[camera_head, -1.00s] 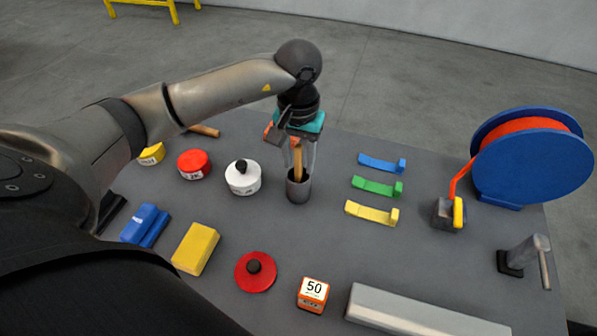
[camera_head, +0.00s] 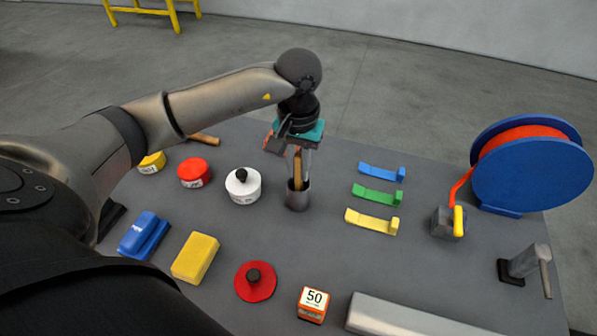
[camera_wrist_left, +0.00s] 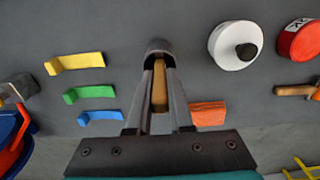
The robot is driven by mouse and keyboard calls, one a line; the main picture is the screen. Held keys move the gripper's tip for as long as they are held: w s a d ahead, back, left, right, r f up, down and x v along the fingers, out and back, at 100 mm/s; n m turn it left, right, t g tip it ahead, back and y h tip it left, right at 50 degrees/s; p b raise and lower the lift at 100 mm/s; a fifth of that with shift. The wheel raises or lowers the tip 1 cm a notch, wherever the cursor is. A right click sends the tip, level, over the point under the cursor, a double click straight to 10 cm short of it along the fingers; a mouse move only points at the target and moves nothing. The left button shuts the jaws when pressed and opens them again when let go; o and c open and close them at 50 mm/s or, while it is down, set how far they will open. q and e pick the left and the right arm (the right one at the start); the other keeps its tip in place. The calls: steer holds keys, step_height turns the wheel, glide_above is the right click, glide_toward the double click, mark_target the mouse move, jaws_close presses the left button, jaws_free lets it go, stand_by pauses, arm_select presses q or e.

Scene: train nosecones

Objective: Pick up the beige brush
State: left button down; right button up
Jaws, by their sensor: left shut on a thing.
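My left gripper (camera_head: 301,176) reaches down from above and is shut on the brush handle. In the left wrist view, the brush (camera_wrist_left: 159,88) lies between the two fingers (camera_wrist_left: 160,75), and the cup (camera_wrist_left: 159,47) is just beyond the fingertips. My right gripper is not in view.
A white round tin (camera_head: 243,188) stands left of the cup. Blue, green and yellow hooked pieces (camera_head: 376,193) lie to the right. A red lid (camera_head: 255,284) and an orange box marked 50 (camera_head: 313,303) are in front. A blue reel (camera_head: 530,170) stands far right.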

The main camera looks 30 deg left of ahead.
arm_select(q)
step_height(320, 180, up, 20)
steer(key=p, duration=0.2)
steer(key=shift+f, duration=0.1)
stand_by(0.7)
